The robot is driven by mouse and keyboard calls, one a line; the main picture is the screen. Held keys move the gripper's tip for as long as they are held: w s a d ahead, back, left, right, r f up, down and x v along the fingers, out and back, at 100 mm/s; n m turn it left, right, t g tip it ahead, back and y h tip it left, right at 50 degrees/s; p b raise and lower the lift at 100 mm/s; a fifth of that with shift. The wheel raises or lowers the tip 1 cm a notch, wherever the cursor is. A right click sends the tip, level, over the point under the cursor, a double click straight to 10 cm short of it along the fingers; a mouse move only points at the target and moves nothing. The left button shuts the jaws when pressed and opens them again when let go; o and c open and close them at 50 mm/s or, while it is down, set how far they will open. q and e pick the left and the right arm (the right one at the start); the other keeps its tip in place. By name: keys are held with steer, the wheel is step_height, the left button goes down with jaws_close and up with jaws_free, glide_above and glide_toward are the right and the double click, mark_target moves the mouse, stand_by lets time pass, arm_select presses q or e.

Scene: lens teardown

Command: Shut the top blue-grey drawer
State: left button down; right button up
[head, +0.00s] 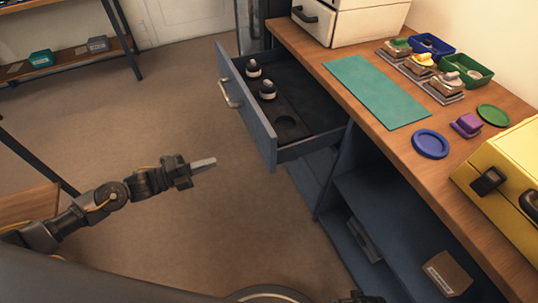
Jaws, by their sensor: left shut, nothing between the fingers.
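The top blue-grey drawer (248,112) stands pulled well out from under the wooden worktop. Its front faces left and carries a pale bar handle (230,94). Inside, a dark insert holds two small black-and-white lens-like pieces (253,69) (268,90), and one round recess is empty. My left gripper (208,164) is shut and empty. In the picture it is left of and below the drawer front, apart from it, with its fingers pointing right.
The worktop (437,146) holds a teal mat (376,91), blue and green bins, a blue round dish (430,144) and a yellow case (505,175). Open shelves below hold a cardboard box (447,273). The floor left of the drawer is clear.

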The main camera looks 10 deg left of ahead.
arm_select(q)
steer(key=p, duration=0.1)
glide_toward(262, 146)
steer(key=x, duration=0.5)
steer(key=shift+w+d+r, duration=0.1)
steer(key=shift+d+r, duration=0.1)
steer(key=shift+r, duration=0.05)
steer(key=shift+w+d+f, duration=0.1)
steer(key=shift+w+d, duration=0.3)
steer(key=shift+d, duration=0.2)
arm_select(e)
steer(key=shift+s+d+f, duration=0.25)
steer(key=shift+s+f, duration=0.2)
steer(key=shift+f, duration=0.15)
steer(key=shift+s+d+f, duration=0.2)
steer(key=shift+s+f, duration=0.3)
steer(key=shift+f, duration=0.1)
steer(key=shift+s+d+f, duration=0.25)
steer(key=shift+s+f, duration=0.2)
steer(key=shift+f, duration=0.15)
